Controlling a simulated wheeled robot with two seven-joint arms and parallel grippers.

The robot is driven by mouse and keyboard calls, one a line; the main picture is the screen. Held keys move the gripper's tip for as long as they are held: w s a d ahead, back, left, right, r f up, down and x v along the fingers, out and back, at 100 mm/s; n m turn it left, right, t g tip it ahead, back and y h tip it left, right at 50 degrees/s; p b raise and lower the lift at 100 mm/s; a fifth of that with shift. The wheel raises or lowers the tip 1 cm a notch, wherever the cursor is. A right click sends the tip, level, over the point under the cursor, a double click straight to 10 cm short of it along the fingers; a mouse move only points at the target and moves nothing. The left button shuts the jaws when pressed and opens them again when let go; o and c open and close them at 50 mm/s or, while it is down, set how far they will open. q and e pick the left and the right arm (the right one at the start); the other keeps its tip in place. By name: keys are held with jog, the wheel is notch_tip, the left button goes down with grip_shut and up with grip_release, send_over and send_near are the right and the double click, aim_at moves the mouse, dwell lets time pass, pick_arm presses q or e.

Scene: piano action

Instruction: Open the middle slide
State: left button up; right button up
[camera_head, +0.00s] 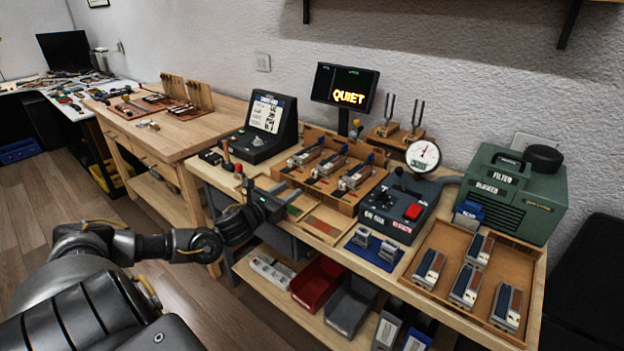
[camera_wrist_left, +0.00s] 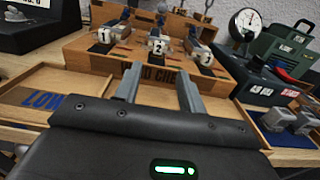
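The wooden wind chest (camera_head: 322,217) carries three grey slide units in a row, tagged 1, 2 and 3 in the left wrist view. The middle slide (camera_head: 329,165), tagged 2 (camera_wrist_left: 160,47), sits between the other two. I cannot tell how far it is drawn out. My left gripper (camera_head: 283,203) is in front of the chest's near side. In the left wrist view its fingers (camera_wrist_left: 158,92) are apart with nothing between them, pointing at the chest front below tag 2 and not touching the slide. My right gripper is not in view.
A tray marked LOW (camera_wrist_left: 42,100) lies left of the fingers. A dial gauge (camera_head: 423,156) and control box with a red button (camera_head: 413,211) stand to the right. A tray of grey blocks (camera_head: 423,295) and a green blower (camera_head: 512,200) are further right.

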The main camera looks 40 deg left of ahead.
aim_at(313, 174)
pick_arm(q)
jog(key=shift+w+a+r, duration=0.1)
jog(key=shift+w+r, duration=0.05)
jog(key=shift+w, duration=0.2)
jog(key=w+p, duration=0.1)
jog(key=w, duration=0.7)
jog(key=shift+a, duration=0.1)
jog(key=shift+w, duration=0.85)
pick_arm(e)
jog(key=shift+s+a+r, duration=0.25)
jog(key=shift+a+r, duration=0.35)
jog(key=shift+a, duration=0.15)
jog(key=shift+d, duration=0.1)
pick_arm(q)
jog(key=c, duration=0.5)
grip_shut()
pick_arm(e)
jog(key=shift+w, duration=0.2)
